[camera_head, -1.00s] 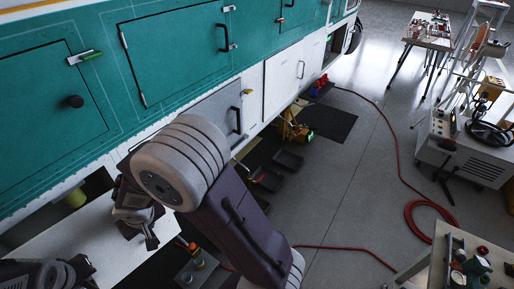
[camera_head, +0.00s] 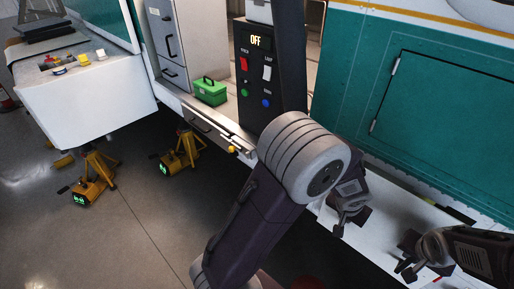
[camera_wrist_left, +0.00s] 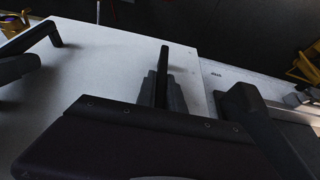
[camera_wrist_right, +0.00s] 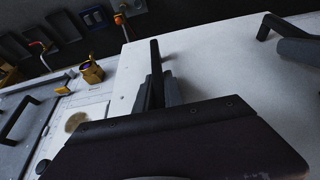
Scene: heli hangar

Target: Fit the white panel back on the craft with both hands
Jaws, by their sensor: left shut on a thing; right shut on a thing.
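The white panel (camera_head: 382,238) is below the teal side of the craft in the head view, at the lower right. A dark gap shows along part of its upper edge, so it is not flush there. My left gripper (camera_head: 340,222) is shut on the panel's dark handle, which also shows in the left wrist view (camera_wrist_left: 163,75). My right gripper (camera_head: 407,266) is shut on the other dark handle, seen in the right wrist view (camera_wrist_right: 155,75). The panel's pale face fills much of both wrist views. My left arm hides part of the craft.
A control box (camera_head: 258,75) reading OFF and a green case (camera_head: 210,91) stand in an open bay. Yellow jacks (camera_head: 93,180) stand on the floor to the left. A yellow cup (camera_wrist_right: 91,71) sits beside the panel. Grey floor is clear at lower left.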

